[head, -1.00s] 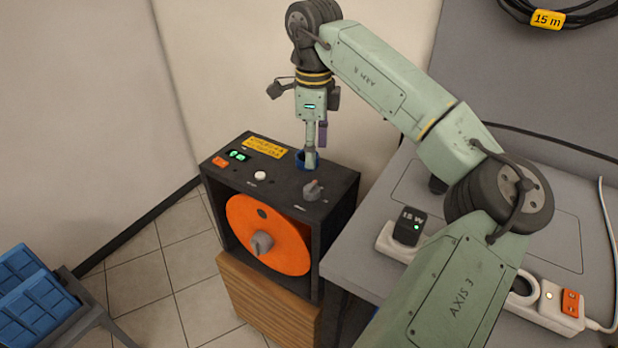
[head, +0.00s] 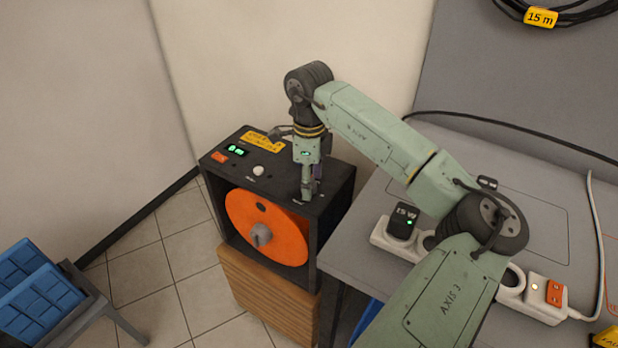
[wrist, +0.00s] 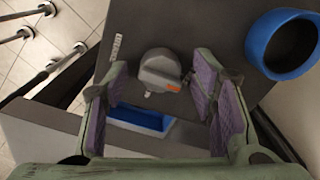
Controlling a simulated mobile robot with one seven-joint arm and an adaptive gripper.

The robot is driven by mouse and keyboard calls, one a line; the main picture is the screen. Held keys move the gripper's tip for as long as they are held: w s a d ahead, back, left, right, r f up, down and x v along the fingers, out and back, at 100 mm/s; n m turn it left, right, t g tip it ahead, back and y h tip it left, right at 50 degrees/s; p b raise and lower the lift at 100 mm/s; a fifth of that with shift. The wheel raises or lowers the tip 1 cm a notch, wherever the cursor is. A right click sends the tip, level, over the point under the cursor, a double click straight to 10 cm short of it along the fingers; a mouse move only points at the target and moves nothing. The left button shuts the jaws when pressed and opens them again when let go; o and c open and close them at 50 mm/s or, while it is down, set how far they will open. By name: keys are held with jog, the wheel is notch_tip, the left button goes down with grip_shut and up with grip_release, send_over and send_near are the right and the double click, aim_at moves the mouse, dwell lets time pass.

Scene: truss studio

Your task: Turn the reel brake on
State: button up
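The reel box is a dark cabinet (head: 331,208) holding an orange reel (head: 245,222) with a grey hub. In the wrist view, a grey rotary knob (wrist: 158,68) with a small orange mark stands on its top panel, beside a small label too blurred to read. My gripper (head: 307,196) points down over the top's front right part and hides the knob in the head view. In the wrist view my gripper (wrist: 163,86) is open, its purple-padded fingers to either side of the knob with gaps visible.
A blue ring-shaped cup (wrist: 283,45) stands right of the knob in the wrist view. The top also has a white button (head: 258,171), green-lit switch (head: 236,149) and yellow label (head: 263,141). A grey table (head: 345,262) with a power strip adjoins on the right.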

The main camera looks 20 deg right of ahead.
jog(key=c, duration=1.1)
jog(key=shift+f+m+b, duration=0.1)
jog(key=shift+m+b, duration=0.2)
jog(key=shift+b, duration=0.25)
jog(key=m+b, duration=0.2)
jog(key=b, duration=0.1)
jog(key=shift+f+m, duration=0.15)
jog(key=shift+m, duration=0.25)
jog(key=m+b, duration=0.4)
jog(key=shift+m, duration=0.3)
jog(key=m+b, duration=0.2)
jog(key=m, duration=0.2)
jog(key=shift+m+b, duration=0.3)
jog(key=shift+b, duration=0.1)
jog(key=m, duration=0.1)
jog(key=m+b, duration=0.1)
jog(key=m, duration=0.1)
jog(key=m+b, duration=0.1)
jog(key=m, duration=0.1)
jog(key=shift+r, duration=0.3)
jog(key=shift+m, duration=0.3)
